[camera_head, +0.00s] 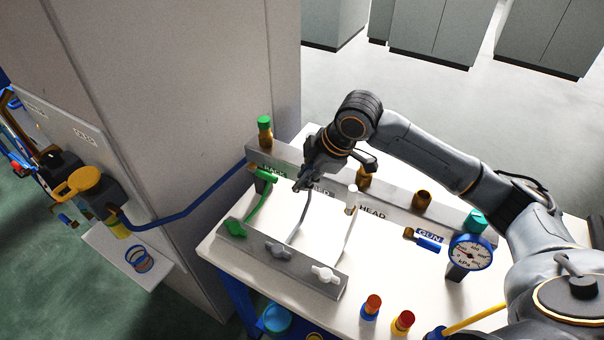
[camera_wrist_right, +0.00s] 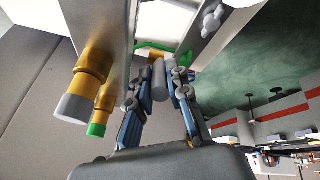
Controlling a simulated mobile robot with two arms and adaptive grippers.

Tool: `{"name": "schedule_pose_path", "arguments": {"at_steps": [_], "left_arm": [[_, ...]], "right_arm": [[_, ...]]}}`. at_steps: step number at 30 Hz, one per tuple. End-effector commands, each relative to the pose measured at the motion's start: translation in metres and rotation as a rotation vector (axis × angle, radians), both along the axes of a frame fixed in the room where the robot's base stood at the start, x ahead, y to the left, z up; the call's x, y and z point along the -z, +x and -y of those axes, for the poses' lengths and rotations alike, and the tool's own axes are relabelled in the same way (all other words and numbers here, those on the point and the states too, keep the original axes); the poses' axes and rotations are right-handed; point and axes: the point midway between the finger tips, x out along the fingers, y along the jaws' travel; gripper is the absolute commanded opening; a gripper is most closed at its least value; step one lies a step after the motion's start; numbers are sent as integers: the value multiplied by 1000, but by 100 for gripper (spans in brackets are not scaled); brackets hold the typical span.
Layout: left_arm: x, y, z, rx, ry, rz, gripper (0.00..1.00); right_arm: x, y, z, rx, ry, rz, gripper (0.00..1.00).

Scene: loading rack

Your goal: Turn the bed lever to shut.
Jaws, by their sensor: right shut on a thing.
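My right gripper (camera_head: 299,185) reaches over the white table to the back rail, beside a partly hidden label (camera_head: 321,191) whose last letters look like ED. In the right wrist view, the fingers (camera_wrist_right: 158,88) are shut around a short grey cylindrical piece (camera_wrist_right: 159,76). A thin grey line (camera_head: 300,217) runs from near the gripper to the front block. On that block sit a green winged knob (camera_head: 235,228), a grey one (camera_head: 278,250) and a white one (camera_head: 325,273). I cannot tell their settings. My left gripper is not in view.
The HEAD label (camera_head: 373,213) and a white upright fitting (camera_head: 352,198) stand right of the gripper, a green fitting (camera_head: 265,178) left. Brass fittings line the back rail (camera_head: 400,205). A pressure gauge (camera_head: 470,252) and capped bottles (camera_head: 371,305) stand right. A grey pillar (camera_head: 190,110) is left.

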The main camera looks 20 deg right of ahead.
Motion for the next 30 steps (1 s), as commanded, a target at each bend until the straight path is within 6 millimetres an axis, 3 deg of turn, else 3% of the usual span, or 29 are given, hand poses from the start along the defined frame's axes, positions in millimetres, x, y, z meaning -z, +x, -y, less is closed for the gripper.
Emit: {"name": "schedule_pose_path", "arguments": {"at_steps": [9,26,30], "left_arm": [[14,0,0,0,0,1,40],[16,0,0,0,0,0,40],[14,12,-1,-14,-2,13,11]], "right_arm": [[6,-6,5,0,85,110,0],[5,-7,6,0,106,136,0],[5,-7,6,0,105,135,0]]}}
